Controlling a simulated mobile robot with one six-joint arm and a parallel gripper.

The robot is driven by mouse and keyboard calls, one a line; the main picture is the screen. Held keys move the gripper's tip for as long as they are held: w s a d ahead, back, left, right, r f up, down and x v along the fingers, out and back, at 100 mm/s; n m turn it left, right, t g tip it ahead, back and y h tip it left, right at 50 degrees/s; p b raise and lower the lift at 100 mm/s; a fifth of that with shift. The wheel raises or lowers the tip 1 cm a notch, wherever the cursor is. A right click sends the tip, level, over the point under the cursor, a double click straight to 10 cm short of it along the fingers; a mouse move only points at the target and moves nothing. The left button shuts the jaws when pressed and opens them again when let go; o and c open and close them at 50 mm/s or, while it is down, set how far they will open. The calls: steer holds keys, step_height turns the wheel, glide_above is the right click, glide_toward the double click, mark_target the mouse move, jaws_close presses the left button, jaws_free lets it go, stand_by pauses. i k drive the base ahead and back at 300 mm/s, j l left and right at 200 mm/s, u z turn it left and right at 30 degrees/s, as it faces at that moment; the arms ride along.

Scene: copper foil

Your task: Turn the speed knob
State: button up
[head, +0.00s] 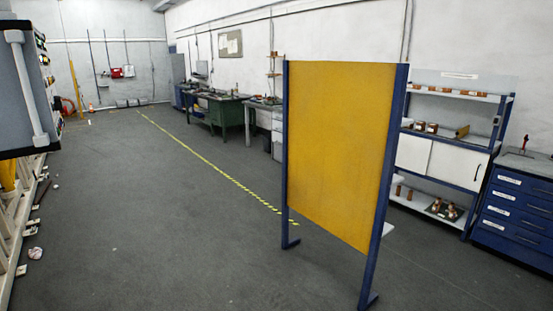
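No speed knob can be made out in the head view. My gripper is not in view. A grey box-like cabinet (14,95) with a pale vertical bar (27,90) cuts into the left edge, close to the camera. Whether it carries any knob cannot be told, since most of it lies outside the picture.
A yellow panel (340,150) on blue posts stands on the floor right of centre. Behind it are a shelf unit (450,160) and a blue drawer cabinet (513,210). A green workbench (228,115) stands farther back. The grey floor (150,220) is open at centre-left.

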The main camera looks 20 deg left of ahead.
mark_target(57, 99)
steer(key=i+j+u, duration=0.15)
steer(key=i+u, duration=0.15)
steer(key=i, duration=0.2)
steer(key=i+u, duration=0.25)
steer(key=i, duration=0.3)
steer(key=i+u, duration=0.3)
steer(key=i, duration=0.2)
steer(key=i+l+u, duration=0.3)
steer(key=i, duration=0.25)
steer(key=i+l+u, duration=0.25)
steer(key=i, duration=0.25)
